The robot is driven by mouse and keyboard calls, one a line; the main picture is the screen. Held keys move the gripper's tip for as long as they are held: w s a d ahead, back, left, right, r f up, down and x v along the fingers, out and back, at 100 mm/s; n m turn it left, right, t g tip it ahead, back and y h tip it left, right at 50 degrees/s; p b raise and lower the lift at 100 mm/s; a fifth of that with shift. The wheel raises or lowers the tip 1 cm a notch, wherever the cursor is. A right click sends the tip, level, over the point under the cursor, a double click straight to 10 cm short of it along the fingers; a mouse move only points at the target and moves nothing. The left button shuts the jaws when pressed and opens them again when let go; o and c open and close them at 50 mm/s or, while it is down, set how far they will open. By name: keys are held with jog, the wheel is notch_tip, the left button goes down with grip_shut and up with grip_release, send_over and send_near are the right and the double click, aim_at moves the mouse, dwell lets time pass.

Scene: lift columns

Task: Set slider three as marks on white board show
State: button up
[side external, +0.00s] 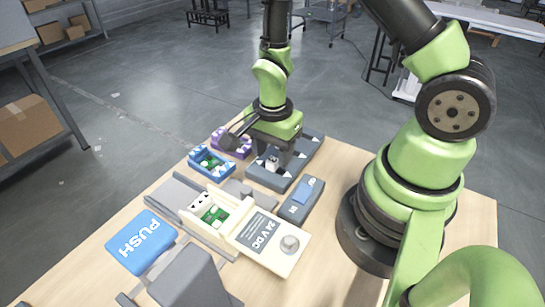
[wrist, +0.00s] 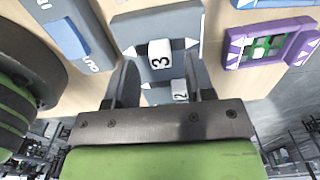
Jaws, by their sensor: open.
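The dark grey slider unit (side external: 312,148) lies on the table under my gripper (side external: 282,158), which hides part of it. In the wrist view the white knob marked 3 (wrist: 159,54) sits in its slot with white arrows at both sides. A second knob marked 2 (wrist: 179,91) shows lower, between the fingers. My gripper (wrist: 160,68) is open and empty, one finger on each side, with knob 3 just beyond the tips. I cannot tell how deep the tips are. A cream-white board (side external: 198,222) with a green window stands front left; its marks are too small to read.
A blue-framed board (side external: 212,161) and a purple-framed board (side external: 231,142) stand left of the unit. A grey switch box with a blue rocker (side external: 302,200), a cream 24VDC box (side external: 274,241) and a blue PUSH block (side external: 141,242) lie nearer.

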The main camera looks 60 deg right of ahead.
aim_at(281, 172)
jog(key=shift+f, duration=1.15)
grip_shut()
jog(key=shift+s, duration=1.1)
grip_release()
notch_tip(281, 172, up, 10)
